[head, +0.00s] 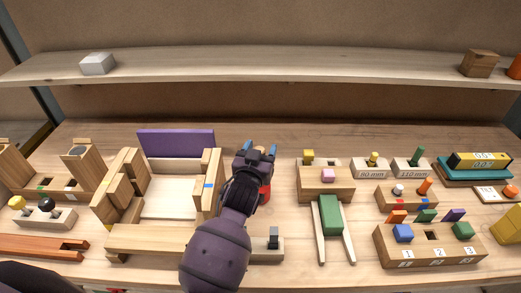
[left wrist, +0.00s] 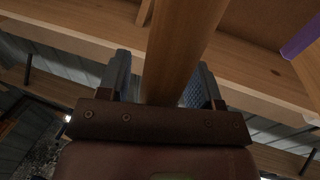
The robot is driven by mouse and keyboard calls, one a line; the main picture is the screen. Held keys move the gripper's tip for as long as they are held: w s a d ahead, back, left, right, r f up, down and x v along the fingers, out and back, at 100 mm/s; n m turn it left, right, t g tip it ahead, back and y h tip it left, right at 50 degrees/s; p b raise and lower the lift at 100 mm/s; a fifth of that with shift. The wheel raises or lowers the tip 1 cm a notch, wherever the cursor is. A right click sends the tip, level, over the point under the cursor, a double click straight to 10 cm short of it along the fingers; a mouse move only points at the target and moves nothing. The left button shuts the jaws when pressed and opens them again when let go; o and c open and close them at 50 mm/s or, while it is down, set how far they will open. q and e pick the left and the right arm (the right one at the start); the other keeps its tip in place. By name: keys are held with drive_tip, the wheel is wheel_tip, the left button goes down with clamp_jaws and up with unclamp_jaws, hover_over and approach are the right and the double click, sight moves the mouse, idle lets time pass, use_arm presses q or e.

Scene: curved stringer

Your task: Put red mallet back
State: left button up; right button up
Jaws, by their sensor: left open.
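My left gripper (head: 261,150) is over the middle of the bench, just right of the wooden frame with the purple panel. Its jaws are open, with the two bluish fingertips apart. A small red part, likely the red mallet (head: 265,191), shows beside the gripper; the gripper and forearm hide most of it. In the left wrist view, a round wooden bar, likely the mallet's handle (left wrist: 181,45), runs between the open fingers of the left gripper (left wrist: 160,85). I cannot tell whether it touches them. My right gripper is not in view.
The wooden frame with the purple panel (head: 176,143) stands close on the left. A wooden block with a green piece (head: 330,214) is on the right, with several labelled blocks beyond. A shelf (head: 270,66) runs above the back. Bare bench lies behind the gripper.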

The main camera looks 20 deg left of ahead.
use_arm(q)
drive_tip(key=s, duration=0.7)
drive_tip(key=shift+s+b, duration=0.25)
drive_tip(key=shift+b, duration=0.05)
idle(0.3)
